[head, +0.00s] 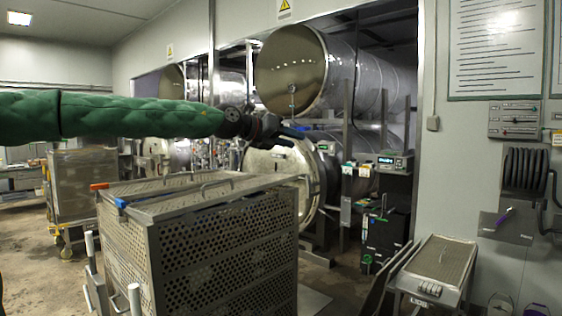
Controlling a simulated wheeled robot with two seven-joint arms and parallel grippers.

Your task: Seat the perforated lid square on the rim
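The perforated lid (175,191) is a flat metal sheet lying on top of the tall perforated metal basket (222,246). Raised handles stand on the lid. An orange tab and a blue tab show at the near left corner area. My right gripper is not in view.
A round retort door (290,72) and vessels stand behind the basket. A second basket on a trolley (82,185) is at the left. A metal stand with a slanted top (440,262) is at the right. Bare floor shows at the far left.

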